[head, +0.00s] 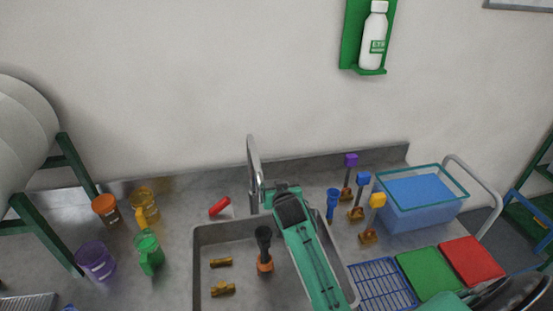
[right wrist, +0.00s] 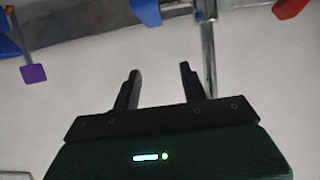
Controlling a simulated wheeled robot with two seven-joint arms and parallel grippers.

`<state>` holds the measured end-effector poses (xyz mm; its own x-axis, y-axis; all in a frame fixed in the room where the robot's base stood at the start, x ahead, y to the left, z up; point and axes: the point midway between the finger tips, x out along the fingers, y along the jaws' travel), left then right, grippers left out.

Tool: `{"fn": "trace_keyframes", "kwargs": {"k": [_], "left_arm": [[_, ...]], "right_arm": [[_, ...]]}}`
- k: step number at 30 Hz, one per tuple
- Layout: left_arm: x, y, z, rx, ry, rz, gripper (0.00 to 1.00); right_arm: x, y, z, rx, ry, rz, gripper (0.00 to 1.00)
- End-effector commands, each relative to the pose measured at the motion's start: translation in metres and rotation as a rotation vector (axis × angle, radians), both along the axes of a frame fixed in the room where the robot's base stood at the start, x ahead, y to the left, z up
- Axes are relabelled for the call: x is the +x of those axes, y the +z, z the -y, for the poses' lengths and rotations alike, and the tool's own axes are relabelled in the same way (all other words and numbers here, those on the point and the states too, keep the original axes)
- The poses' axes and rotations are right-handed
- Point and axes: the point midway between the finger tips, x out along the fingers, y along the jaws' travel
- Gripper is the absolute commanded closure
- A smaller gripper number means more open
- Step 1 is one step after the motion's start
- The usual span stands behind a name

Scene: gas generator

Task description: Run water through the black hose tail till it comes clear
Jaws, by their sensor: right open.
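A black hose tail with an orange collar (head: 264,247) stands upright in the steel sink (head: 204,232). The grey metal tap (head: 253,165) rises at the sink's back edge; its pipe also shows in the right wrist view (right wrist: 209,50). My right gripper (head: 273,188) is at the tap, over the back of the sink, partly hidden by its own arm. In the right wrist view its two dark fingers (right wrist: 159,76) are apart with nothing between them, and the tap pipe is beside the right-hand finger. My left gripper is not in view.
Two brass fittings (head: 221,263) lie in the sink. A red piece (head: 219,206) lies left of the tap. A blue fitting (head: 333,203) and several colour-topped brass valves (head: 368,237) stand to the right, by a blue tub (head: 421,208).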

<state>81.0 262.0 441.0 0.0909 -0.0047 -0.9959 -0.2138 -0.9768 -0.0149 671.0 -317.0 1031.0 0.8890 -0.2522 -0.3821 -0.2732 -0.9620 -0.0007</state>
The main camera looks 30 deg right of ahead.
Motion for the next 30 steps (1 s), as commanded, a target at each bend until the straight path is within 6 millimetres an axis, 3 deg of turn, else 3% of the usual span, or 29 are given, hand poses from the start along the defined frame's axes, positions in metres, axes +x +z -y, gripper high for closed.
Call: {"fn": "trace_keyframes", "kwargs": {"k": [9, 15, 21, 30], "left_arm": [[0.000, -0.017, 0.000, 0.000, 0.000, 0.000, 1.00], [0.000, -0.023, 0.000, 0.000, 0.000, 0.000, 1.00], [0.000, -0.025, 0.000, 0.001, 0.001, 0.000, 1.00], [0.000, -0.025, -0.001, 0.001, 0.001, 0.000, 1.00]], "right_arm": [[0.001, 0.081, 0.000, -0.001, -0.001, 0.009, 0.56], [0.001, 0.120, 0.000, 0.000, 0.001, 0.005, 0.56], [0.001, 0.138, -0.001, 0.000, 0.001, 0.002, 0.56], [0.001, 0.141, 0.000, 0.000, 0.000, 0.000, 0.56]]}}
